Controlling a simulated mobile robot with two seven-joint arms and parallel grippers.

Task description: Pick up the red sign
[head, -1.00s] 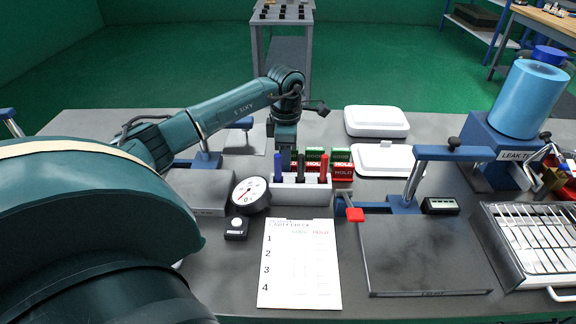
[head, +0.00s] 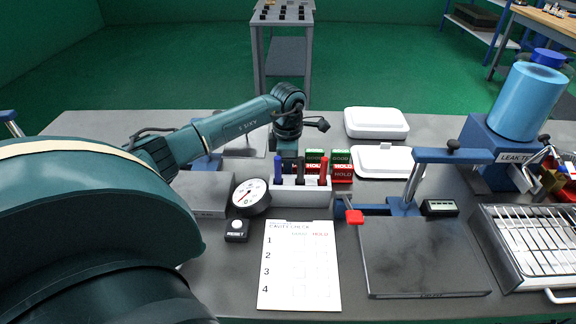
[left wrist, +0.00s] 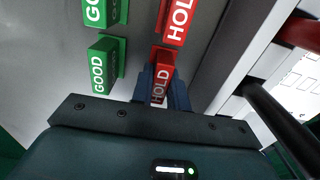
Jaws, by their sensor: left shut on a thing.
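Several red HOLD signs stand in a row behind the marker holder; one shows in the head view (head: 342,174). In the left wrist view, the nearest red HOLD sign (left wrist: 160,85) sits between the fingers of my left gripper (left wrist: 163,88), which is shut on it. In the head view my left gripper (head: 289,160) points down behind the marker holder, its fingertips and the held sign largely hidden. My right gripper is not in view.
Green GOOD signs (left wrist: 103,65) stand beside the red row. The white marker holder (head: 300,194) with blue, black and red markers is close in front. White boxes (head: 376,122) lie behind to the right. A dial gauge (head: 250,196) and a checklist (head: 299,265) are nearer me.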

